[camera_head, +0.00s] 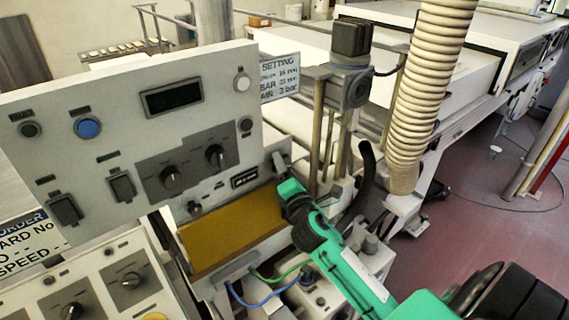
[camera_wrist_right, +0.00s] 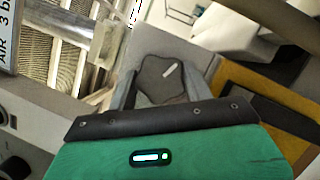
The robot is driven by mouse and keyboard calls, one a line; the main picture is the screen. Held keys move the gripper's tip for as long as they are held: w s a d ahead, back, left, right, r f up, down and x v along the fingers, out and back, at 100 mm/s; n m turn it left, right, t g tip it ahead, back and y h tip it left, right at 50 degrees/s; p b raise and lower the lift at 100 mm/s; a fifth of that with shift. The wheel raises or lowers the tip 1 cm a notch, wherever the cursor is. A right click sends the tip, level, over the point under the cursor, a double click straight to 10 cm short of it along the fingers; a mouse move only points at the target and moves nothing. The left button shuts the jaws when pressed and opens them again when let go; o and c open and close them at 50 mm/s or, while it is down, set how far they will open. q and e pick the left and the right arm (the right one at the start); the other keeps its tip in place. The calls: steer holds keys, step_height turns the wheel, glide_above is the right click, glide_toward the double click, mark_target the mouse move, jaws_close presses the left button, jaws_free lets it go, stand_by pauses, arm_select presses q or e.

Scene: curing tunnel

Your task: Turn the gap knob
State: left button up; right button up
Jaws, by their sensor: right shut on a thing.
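The gap knob (camera_wrist_right: 158,82) is a dark grey, lobed knob with a short white pointer line, on a light grey plate. In the right wrist view it sits between the two fingers of my right gripper (camera_wrist_right: 160,95), which is shut on it. The pointer line slants up to the right. In the head view my right gripper (camera_head: 278,163) reaches the lower right end of the control panel (camera_head: 60,110), and the knob is hidden there. I cannot read its label. My left gripper is not in view.
The panel also carries a blue button (camera_head: 87,128), a dark display (camera_head: 172,97) and several black knobs and switches. A ribbed hose (camera_head: 425,90) and a post-mounted black unit (camera_head: 350,60) stand close on the right.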

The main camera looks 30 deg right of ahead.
steer(key=shift+m, duration=0.4)
steer(key=o, duration=1)
steer(key=shift+s, duration=0.1)
steer(key=shift+b+v, duration=2.6)
steer(key=shift+v, duration=4.25)
steer(key=shift+a+r, duration=0.1)
steer(key=shift+r, duration=0.05)
